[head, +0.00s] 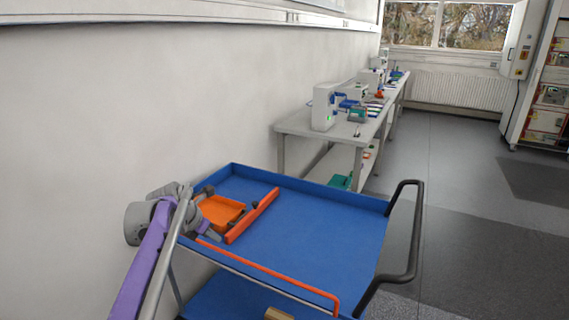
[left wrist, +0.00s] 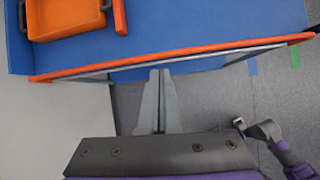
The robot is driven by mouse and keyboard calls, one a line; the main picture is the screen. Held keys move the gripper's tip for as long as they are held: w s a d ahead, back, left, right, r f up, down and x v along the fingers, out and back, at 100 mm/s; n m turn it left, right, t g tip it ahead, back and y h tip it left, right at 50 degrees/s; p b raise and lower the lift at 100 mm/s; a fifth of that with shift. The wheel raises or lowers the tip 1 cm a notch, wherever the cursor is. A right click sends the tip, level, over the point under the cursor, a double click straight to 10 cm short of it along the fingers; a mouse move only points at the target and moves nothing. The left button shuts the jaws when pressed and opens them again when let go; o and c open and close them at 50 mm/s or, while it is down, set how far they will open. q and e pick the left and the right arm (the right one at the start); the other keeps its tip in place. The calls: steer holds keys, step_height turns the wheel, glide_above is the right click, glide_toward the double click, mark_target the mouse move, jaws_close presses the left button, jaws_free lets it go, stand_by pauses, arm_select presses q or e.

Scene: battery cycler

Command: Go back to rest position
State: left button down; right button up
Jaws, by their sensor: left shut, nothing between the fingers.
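My left gripper (left wrist: 160,73) is shut and empty in the left wrist view, its fingertips near the orange front rail of the blue cart. In the head view the left gripper (head: 212,233) is partly hidden by my wrist, at the cart's left end. The purple left arm comes up from the bottom left. My right gripper is not in view.
The blue cart (head: 310,225) has a mostly bare top, an orange tray (head: 219,211) at its left, an orange bar (head: 252,215) and a black handle (head: 405,240). A wall stands close on the left. A bench (head: 300,124) with devices stands behind; floor is clear on the right.

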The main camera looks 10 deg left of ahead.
arm_select(q)
steer(key=s+d+r+m+p, duration=0.1)
steer(key=s+d+m, duration=0.2)
steer(key=s+m, duration=0.25)
steer(key=s+d+m+y+p, duration=0.1)
steer(key=s+d+m, duration=0.1)
steer(key=s+m, duration=0.3)
steer(key=s+d+r+m+p, duration=0.1)
steer(key=s+d+m+p, duration=0.2)
steer(key=s, duration=0.4)
steer(key=s+d+f+m+p, duration=0.1)
steer(key=s+f+m, duration=0.3)
steer(key=s+m, duration=0.4)
steer(key=s+d+f+m+y+p, duration=0.1)
steer(key=s+f+m, duration=0.3)
steer(key=s+m, duration=0.5)
steer(key=shift+s+g, duration=0.3)
steer(key=shift+s, duration=0.65)
steer(key=shift+d+f+m, duration=0.1)
steer(key=shift+d+m, duration=0.05)
steer(key=shift+m, duration=0.1)
